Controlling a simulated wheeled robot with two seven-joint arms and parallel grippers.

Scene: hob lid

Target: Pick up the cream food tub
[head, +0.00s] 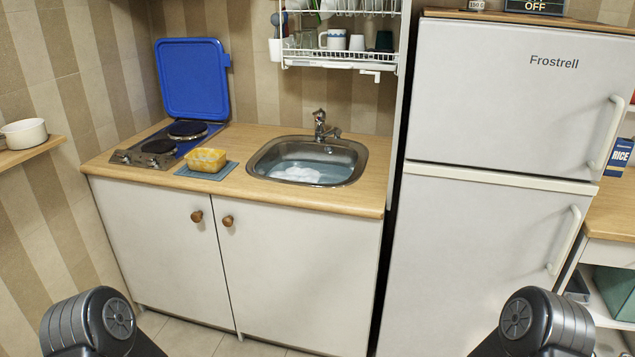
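No thing in view is clearly the cream food tub. Only dark rounded links of my two arms show at the bottom left and bottom right. Neither gripper is in view.
The hob (159,145) has its blue lid (192,79) raised. The sink (308,162) holds water and suds. A dish rack (340,57) hangs above. The counter front (300,197) is clear. The fridge (510,100) and cupboard doors (295,260) are shut. A rice box (619,157) stands right.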

